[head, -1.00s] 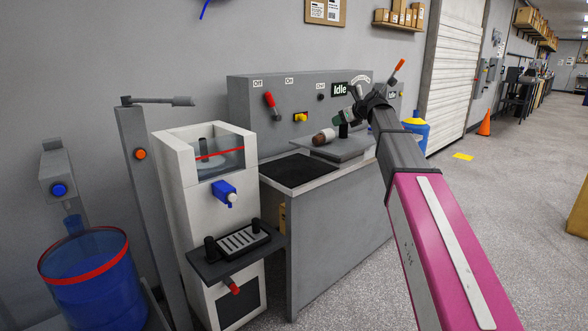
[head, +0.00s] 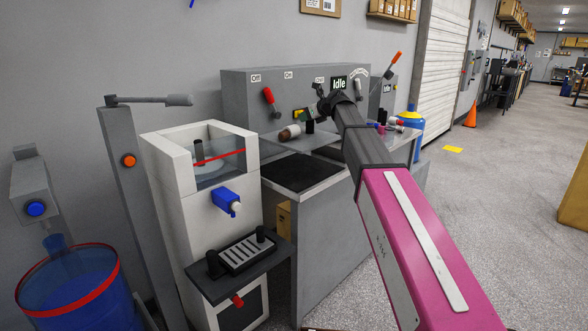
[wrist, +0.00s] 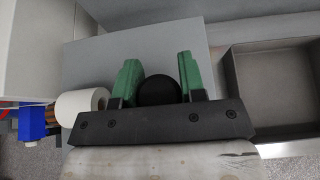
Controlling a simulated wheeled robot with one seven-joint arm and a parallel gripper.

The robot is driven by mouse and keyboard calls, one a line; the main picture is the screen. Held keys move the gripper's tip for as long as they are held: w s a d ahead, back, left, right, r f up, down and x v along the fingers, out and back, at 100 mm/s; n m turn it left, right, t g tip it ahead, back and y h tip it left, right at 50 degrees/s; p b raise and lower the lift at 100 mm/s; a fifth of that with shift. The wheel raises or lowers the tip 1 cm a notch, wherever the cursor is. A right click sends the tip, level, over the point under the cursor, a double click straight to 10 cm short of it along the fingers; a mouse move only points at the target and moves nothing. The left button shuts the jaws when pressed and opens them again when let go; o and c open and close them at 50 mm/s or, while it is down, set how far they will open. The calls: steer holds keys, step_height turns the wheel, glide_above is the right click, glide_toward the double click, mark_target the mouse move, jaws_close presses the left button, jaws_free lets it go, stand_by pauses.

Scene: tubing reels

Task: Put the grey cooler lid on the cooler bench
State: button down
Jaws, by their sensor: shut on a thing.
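The grey cooler lid is a flat slab (head: 285,145) with a black knob (head: 310,126). It is over the grey cooler bench (head: 335,200), behind the dark recessed area in its top. My gripper (head: 316,112) is above it. In the wrist view the green fingers (wrist: 157,85) are shut on both sides of the knob (wrist: 158,92), with the lid's grey face (wrist: 150,35) beyond. Whether the lid touches the bench cannot be told. A brown and white roll (head: 289,132) is beside the knob, seemingly on the lid; it also shows in the wrist view (wrist: 80,106).
A white tower (head: 175,185) with a blue tap (head: 226,200) stands left of the bench. A control panel (head: 235,100) with levers rises behind. Small coloured items (head: 385,127) lie at the bench's right end. An open grey bin (wrist: 280,85) shows in the wrist view.

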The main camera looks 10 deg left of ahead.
mark_target(328, 138)
steer(key=f, duration=0.4)
steer(key=shift+w+a, duration=0.2)
steer(key=shift+a, duration=0.1)
step_height(328, 138, down, 10)
steer(key=shift+r, duration=0.25)
steer(key=c, duration=0.7)
jaws_free()
steer(key=shift+f, duration=0.1)
steer(key=v, duration=1.2)
